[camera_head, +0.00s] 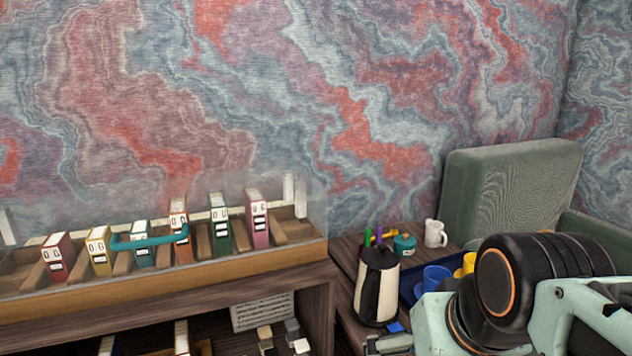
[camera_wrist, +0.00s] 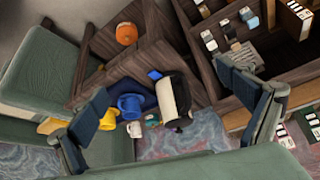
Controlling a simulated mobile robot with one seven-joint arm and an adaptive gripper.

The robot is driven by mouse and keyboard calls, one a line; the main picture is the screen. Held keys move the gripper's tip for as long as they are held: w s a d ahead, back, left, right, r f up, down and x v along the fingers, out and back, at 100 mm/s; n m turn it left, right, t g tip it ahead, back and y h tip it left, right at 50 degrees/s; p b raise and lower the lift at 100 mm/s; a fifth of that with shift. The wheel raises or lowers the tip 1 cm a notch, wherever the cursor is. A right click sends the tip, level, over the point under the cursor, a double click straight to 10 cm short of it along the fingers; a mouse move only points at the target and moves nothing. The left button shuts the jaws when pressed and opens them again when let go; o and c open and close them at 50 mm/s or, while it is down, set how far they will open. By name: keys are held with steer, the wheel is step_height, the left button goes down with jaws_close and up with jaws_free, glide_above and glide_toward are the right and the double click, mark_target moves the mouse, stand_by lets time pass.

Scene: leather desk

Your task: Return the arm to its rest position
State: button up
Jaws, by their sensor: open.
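My arm (camera_head: 505,295) reaches into the lower right of the head view, bent, in pale green and black. My gripper (camera_wrist: 165,85) shows in the wrist view with its two dark padded fingers wide apart and nothing between them. It is above the desk, and the wrist view looks down on the scene upside down. In the head view the gripper is mostly hidden or out of frame at the bottom edge.
Near my arm stand a black-and-cream jug (camera_head: 377,287), a white mug (camera_head: 435,233), a teal pot (camera_head: 404,244) and a blue mug (camera_head: 436,278). A green chair (camera_head: 510,185) is behind. Binders stand in a wooden rack (camera_head: 170,287) at left.

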steer(key=s+a+f+b, duration=0.1)
steer(key=s+a+f, duration=0.1)
steer(key=s+f, duration=0.15)
step_height(320, 180, up, 39)
steer(key=p, duration=3.9)
steer(key=shift+w, duration=0.4)
steer(key=shift+w+f, duration=0.15)
